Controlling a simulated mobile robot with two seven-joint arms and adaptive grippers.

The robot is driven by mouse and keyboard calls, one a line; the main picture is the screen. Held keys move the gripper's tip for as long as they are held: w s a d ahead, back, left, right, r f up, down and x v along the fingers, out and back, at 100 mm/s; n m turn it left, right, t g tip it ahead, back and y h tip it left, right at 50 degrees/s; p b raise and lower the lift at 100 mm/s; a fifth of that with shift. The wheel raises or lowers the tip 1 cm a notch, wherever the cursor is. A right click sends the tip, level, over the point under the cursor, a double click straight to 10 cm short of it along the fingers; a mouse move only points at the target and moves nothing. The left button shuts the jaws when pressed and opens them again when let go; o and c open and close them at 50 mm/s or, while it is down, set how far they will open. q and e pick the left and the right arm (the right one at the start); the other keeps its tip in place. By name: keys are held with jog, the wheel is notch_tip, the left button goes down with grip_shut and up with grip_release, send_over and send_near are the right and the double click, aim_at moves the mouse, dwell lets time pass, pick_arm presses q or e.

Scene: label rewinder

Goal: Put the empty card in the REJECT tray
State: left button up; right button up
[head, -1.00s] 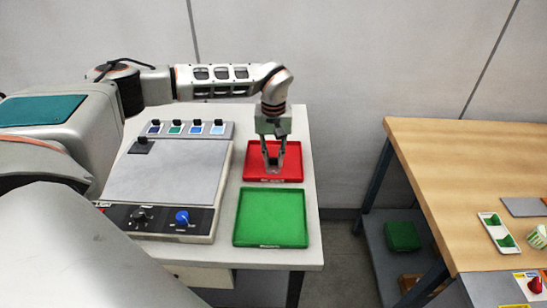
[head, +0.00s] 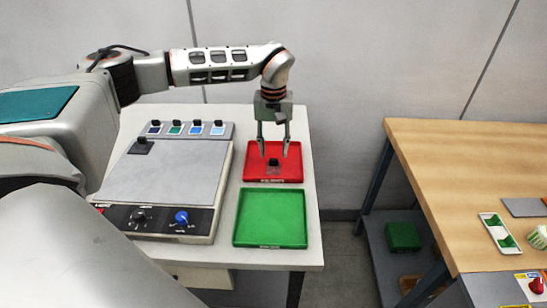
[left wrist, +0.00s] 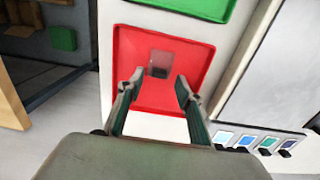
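A small dark grey card with a black knob (head: 273,165) lies in the red tray (head: 253,174). In the left wrist view the card (left wrist: 159,65) shows on the floor of the red tray (left wrist: 197,56). My left gripper (head: 274,154) is open and empty, just above the card, with its fingers apart. In the left wrist view the fingers (left wrist: 157,85) are spread on either side, with nothing between them. The lettering on the red tray's front edge is too small to read. My right gripper is not in view.
A green tray (head: 270,218) sits in front of the red one. To their left is a grey machine (head: 165,172) with knobs, and a rack of several coloured cards (head: 187,129) behind it. A wooden table (head: 450,180) stands at the right, across a gap.

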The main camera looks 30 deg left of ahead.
aim_at(274, 167)
pick_arm(q)
notch_tip(274, 167, up, 8)
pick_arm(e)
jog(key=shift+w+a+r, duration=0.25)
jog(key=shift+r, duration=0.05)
pick_arm(q)
jog(key=shift+f, duration=0.15)
dwell(0.3)
